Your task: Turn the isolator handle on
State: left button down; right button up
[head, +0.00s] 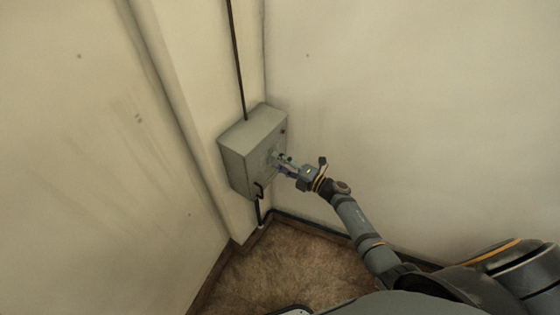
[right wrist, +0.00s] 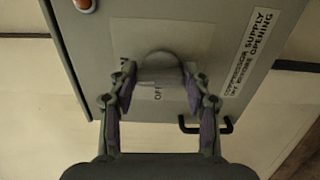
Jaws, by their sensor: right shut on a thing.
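A grey isolator box (head: 252,140) is fixed to the wall near the corner. In the right wrist view its front face carries a pale label plate (right wrist: 200,38) with "OFF" lettering partly hidden. The rounded grey isolator handle (right wrist: 158,66) sits on this plate, between the fingers of my right gripper (right wrist: 160,92). My right gripper (head: 281,164) reaches the box front in the head view and is shut on the handle. The handle's exact angle is hard to read. My left gripper is out of view.
A black hooked bracket (right wrist: 206,126) is at the box's edge. A dark conduit (head: 237,60) runs up the wall. Brown floor (head: 290,270) lies below.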

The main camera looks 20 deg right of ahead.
jog(key=shift+m, duration=0.3)
jog(key=o, duration=1.2)
jog(key=shift+c, duration=0.2)
jog(key=v, duration=1.2)
